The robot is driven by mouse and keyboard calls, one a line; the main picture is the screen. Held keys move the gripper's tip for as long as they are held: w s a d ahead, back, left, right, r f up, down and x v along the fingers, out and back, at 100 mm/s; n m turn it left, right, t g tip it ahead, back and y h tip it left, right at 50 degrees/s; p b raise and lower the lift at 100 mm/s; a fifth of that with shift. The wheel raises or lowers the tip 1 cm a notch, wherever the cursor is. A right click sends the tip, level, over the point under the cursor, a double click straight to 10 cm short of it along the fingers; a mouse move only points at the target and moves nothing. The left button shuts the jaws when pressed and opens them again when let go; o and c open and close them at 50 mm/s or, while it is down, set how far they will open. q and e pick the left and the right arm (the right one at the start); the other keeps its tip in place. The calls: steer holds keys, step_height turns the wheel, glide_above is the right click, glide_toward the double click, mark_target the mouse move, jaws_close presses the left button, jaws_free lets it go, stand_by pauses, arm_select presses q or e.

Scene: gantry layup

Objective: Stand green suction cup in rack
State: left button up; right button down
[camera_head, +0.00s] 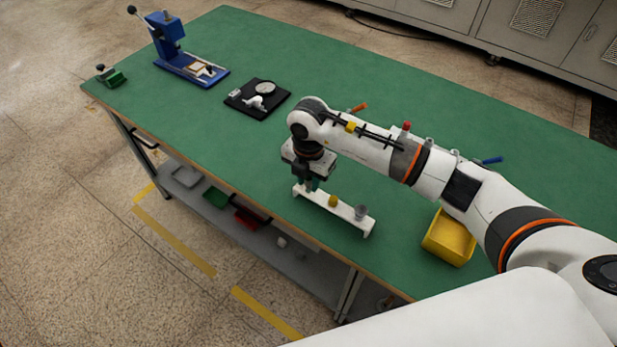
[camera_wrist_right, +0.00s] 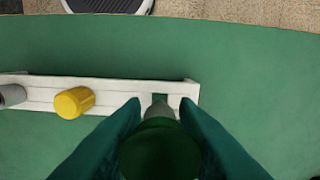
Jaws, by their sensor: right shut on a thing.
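The white rack (camera_head: 346,213) stands near the table's front edge. A yellow suction cup (camera_head: 332,200) and a grey one (camera_head: 361,212) stand in it. My right gripper (camera_head: 306,187) points down over the rack's left end. In the right wrist view it is shut on the dark green suction cup (camera_wrist_right: 158,152), between its two fingers. The cup's grey stem (camera_wrist_right: 158,111) lines up with a notch at the end of the rack (camera_wrist_right: 115,97), beyond the yellow cup (camera_wrist_right: 74,102). I cannot tell whether the stem is inside the notch. My left gripper is not in view.
A yellow bin (camera_head: 448,238) stands right of the rack. A black plate with small parts (camera_head: 258,98) and a blue press (camera_head: 188,66) lie farther left. Orange (camera_head: 358,107) and blue (camera_head: 491,160) handles show behind my right arm. The green table (camera_head: 225,135) is clear left of the rack.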

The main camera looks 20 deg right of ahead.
steer(key=shift+f+b, duration=0.5)
steer(key=shift+f, duration=0.2)
steer(key=c, duration=1)
jaws_free()
steer(key=shift+c, duration=0.2)
step_height(320, 180, up, 12)
steer(key=shift+r+b, duration=0.1)
steer(key=shift+b, duration=0.5)
